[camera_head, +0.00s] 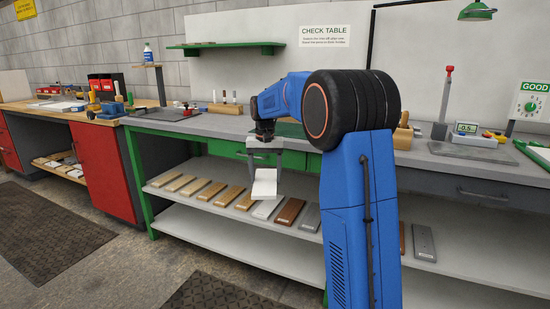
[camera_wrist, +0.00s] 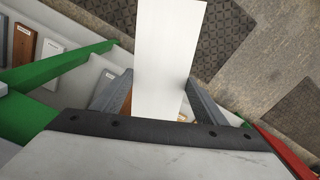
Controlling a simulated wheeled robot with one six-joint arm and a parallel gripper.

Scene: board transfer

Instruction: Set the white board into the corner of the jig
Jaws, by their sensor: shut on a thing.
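A white board (camera_head: 264,186) hangs from my gripper (camera_head: 265,166) in front of the check table's edge, above the lower shelf. In the wrist view the white board (camera_wrist: 167,55) is a long pale strip between the two fingers of my gripper (camera_wrist: 152,98), running away from the palm. The gripper is shut on it. I cannot make out the jig for certain; my arm covers part of the tabletop.
The shelf (camera_head: 235,226) below holds a row of wooden, brown and grey boards, with another white board (camera_head: 266,208) among them. The grey tabletop (camera_head: 185,123) bears a green mat (camera_head: 291,130), blocks and tools. A metal plate (camera_head: 472,151) lies at right.

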